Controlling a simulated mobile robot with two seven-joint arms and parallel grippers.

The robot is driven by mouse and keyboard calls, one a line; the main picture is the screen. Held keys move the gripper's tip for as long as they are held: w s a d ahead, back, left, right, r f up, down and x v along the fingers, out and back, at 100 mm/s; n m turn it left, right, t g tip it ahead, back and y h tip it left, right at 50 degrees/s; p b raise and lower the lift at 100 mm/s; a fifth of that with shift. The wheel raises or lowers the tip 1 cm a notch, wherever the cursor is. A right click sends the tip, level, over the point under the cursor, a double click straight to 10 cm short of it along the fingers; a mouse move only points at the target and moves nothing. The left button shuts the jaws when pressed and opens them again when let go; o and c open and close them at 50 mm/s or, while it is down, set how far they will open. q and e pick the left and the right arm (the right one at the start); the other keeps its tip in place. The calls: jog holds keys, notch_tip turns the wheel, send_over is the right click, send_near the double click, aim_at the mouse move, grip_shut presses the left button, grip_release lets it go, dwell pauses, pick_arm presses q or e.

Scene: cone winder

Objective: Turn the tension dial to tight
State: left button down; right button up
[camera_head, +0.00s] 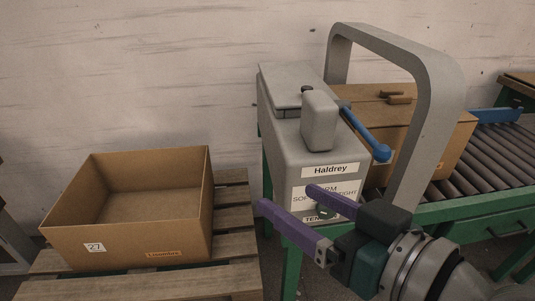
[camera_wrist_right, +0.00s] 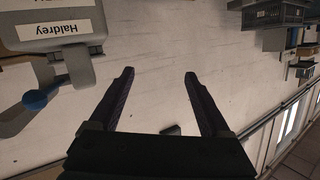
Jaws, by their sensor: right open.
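The grey winder housing (camera_head: 285,150) stands at the centre of the head view, with a "Haldrey" label. Below it is the dial's scale plate (camera_head: 345,188), with "FIRM" readable and the other words partly covered. A small dark green round part, apparently the tension dial (camera_head: 326,212), shows between the fingers of my right gripper (camera_head: 287,198); its pointer setting cannot be read. My right gripper is open, its purple fingers in front of the housing; contact with the dial cannot be told. My left gripper is out of view.
An open cardboard box (camera_head: 180,235) sits on a pallet (camera_head: 235,275) at left. A closed carton (camera_head: 450,150) and roller conveyor (camera_head: 490,160) are at right.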

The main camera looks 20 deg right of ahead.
jog(key=w+d+f+m+t+h+b, duration=0.1)
jog(key=d+f+m+h+b, duration=0.15)
jog(key=f+b, duration=0.35)
jog(key=d+f+m+t+h+b, duration=0.1)
jog(key=d+f+h+b, duration=0.15)
jog(key=f+b, duration=0.35)
jog(key=m+h+b, duration=0.2)
jog(key=h+b, duration=0.1)
jog(key=b, duration=0.2)
send_near(329, 213)
jog(key=shift+t, duration=0.4)
jog(key=x, duration=0.3)
jog(key=b+x, duration=0.1)
jog(key=x, duration=0.2)
jog(key=b+x, duration=0.1)
jog(key=x, duration=0.2)
jog(key=shift+w+f, duration=0.1)
jog(key=shift+f, duration=0.25)
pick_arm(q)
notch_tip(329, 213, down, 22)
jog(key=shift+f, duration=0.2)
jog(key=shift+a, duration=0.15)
pick_arm(e)
grip_shut()
